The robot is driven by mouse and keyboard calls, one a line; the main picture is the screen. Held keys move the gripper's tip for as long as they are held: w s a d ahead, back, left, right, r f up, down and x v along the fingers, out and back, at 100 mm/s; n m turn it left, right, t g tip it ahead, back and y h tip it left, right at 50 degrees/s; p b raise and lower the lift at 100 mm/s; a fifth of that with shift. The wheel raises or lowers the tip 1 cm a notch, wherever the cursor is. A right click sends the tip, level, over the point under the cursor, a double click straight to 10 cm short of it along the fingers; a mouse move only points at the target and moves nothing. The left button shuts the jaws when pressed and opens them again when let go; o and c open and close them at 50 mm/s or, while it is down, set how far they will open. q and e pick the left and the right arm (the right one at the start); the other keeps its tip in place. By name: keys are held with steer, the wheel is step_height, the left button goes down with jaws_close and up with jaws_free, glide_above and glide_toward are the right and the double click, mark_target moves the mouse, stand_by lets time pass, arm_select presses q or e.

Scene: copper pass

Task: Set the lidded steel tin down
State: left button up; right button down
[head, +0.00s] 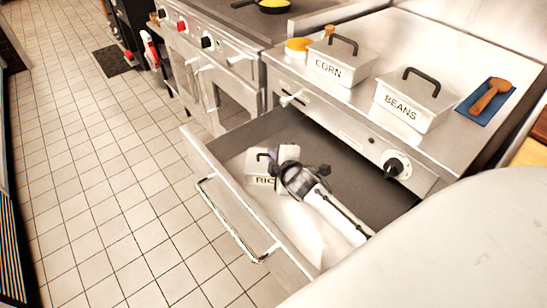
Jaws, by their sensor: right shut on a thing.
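A lidded steel tin with a dark handle and lettering that reads "RIC" (258,181) is at the open drawer (213,165), near its front left part. My right gripper (283,168) is over the tin's right side and is shut on it. The gripper and wrist hide the rest of the lettering and part of the lid. I cannot tell whether the tin's base touches the drawer floor. My left gripper is not in view.
Lidded tins marked CORN (338,65) and BEANS (412,98) stand on the counter above the drawer. A blue mat (465,108) with a wooden scoop (491,92) lies to their right. The drawer's dark floor (345,165) is bare behind my wrist.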

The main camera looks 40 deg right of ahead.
steer(key=shift+w+r, duration=0.1)
steer(key=shift+r, duration=0.1)
steer(key=c, duration=2.3)
jaws_free()
steer(key=shift+f, duration=0.25)
steer(key=o, duration=0.4)
steer(key=shift+o, duration=0.2)
steer(key=p+v, duration=0.2)
steer(key=v, duration=1)
steer(key=shift+r, duration=0.2)
